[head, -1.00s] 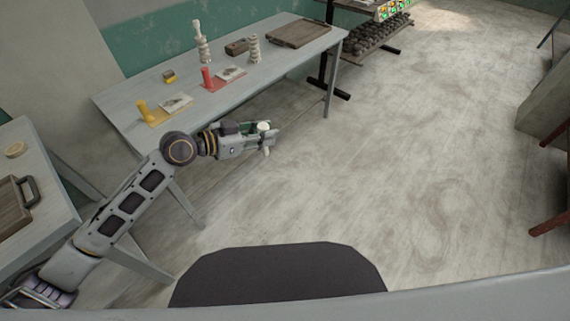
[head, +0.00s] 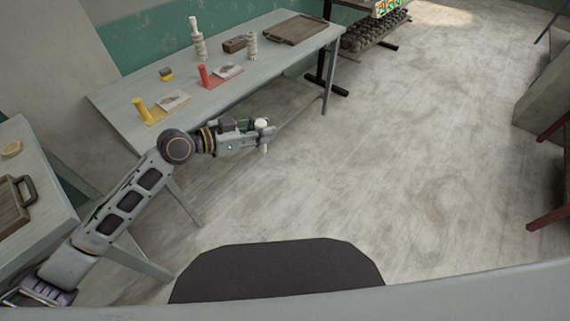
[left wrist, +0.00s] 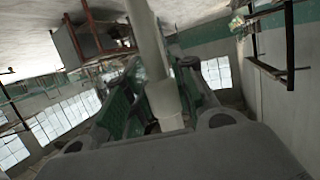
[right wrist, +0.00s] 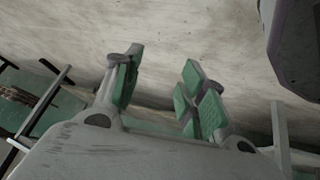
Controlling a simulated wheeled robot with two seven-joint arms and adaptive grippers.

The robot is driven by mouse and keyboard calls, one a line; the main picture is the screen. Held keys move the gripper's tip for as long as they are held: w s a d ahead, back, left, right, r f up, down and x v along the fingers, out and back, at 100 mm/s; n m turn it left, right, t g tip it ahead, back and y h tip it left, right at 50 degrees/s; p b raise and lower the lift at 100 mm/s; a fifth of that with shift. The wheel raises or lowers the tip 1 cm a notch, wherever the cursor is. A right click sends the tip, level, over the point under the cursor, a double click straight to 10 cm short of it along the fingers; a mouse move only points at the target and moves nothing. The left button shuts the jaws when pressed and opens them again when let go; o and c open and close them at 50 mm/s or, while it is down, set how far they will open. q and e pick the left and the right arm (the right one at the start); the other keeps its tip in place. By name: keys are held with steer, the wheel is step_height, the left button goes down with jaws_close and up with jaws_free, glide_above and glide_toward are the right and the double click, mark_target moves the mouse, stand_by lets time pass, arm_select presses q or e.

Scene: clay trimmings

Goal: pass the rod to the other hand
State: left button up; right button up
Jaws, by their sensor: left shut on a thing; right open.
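My left gripper (head: 258,138) is shut on a pale, off-white rod (head: 263,124), held out over the floor in front of the table. The rod's wider end shows above the fingers and a short length shows below them. In the left wrist view the rod (left wrist: 148,45) runs up between the green finger pads of the left gripper (left wrist: 158,95). My right gripper (right wrist: 158,95) shows only in its own wrist view. Its green-padded fingers are apart, with nothing between them, and bare floor lies beyond.
The grey table (head: 225,98) carries a yellow post on a base (head: 141,108), a red post (head: 204,75), white stacked pieces and a dark tray (head: 295,30). A second table (head: 50,200) stands at left. The floor to the right (head: 400,150) is clear.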

steer(key=w+a+r+n+t+y, duration=0.1)
steer(key=w+a+r, duration=0.3)
steer(key=r, duration=0.2)
steer(key=w+a+r+t+y, duration=0.1)
steer(key=w+a+r, duration=0.35)
steer(key=r, duration=0.25)
steer(key=t+y, duration=0.4)
steer(key=t, duration=0.1)
glide_toward(265, 149)
step_height(265, 149, up, 5)
steer(key=shift+s+d+f+m+g+h, duration=0.1)
steer(key=shift+s+f+m+g+h, duration=0.25)
steer(key=shift+f, duration=0.2)
steer(key=shift+s+d+f+m+g+h, duration=0.1)
steer(key=shift+s+f+m+g+h, duration=0.15)
steer(key=shift+s+f+g+h, duration=0.25)
steer(key=shift+w+a+f, duration=0.1)
steer(key=shift+w, duration=0.1)
steer(key=shift+x, duration=5.9)
